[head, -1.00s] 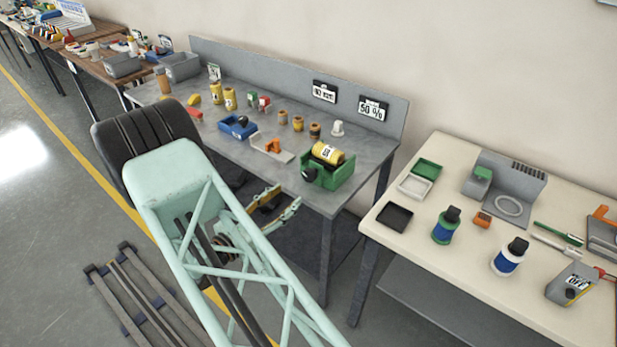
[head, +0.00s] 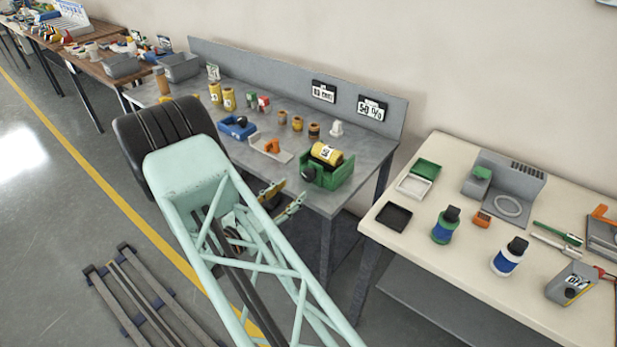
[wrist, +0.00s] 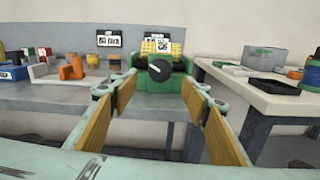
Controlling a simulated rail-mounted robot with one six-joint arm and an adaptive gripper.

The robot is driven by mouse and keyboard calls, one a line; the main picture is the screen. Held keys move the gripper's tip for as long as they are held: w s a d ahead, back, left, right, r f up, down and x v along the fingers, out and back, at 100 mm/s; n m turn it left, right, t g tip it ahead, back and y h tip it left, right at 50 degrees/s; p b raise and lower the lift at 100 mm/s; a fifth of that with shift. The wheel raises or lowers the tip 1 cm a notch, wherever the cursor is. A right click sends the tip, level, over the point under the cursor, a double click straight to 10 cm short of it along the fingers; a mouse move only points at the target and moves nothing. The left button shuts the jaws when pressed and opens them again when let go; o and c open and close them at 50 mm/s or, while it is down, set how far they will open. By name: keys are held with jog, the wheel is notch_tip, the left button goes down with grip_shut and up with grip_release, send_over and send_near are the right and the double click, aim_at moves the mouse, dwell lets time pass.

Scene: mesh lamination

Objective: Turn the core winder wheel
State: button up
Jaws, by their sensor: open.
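The core winder is a green frame (head: 344,179) holding a yellow roll (head: 327,153) with a printed label. It stands at the front right corner of the grey bench. Its dark round wheel (head: 308,174) faces the front of the bench. In the wrist view the wheel (wrist: 160,70) has a pale line across its face and shows straight ahead between the fingers. My gripper (head: 288,195) is open and empty. It is in front of the bench edge, short of the wheel and apart from it. My arm hides part of the gripper in the head view.
An orange piece on a light tray (head: 272,149) and a blue device (head: 236,127) stand left of the winder. The grey bench's front edge (wrist: 40,101) lies ahead of my gripper. A cream table (head: 400,250) stands to the right, across a gap.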

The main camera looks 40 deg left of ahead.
aim_at(306, 178)
jog(key=shift+w, duration=5.1)
jog(key=shift+c, duration=0.7)
jog(key=c, duration=0.7)
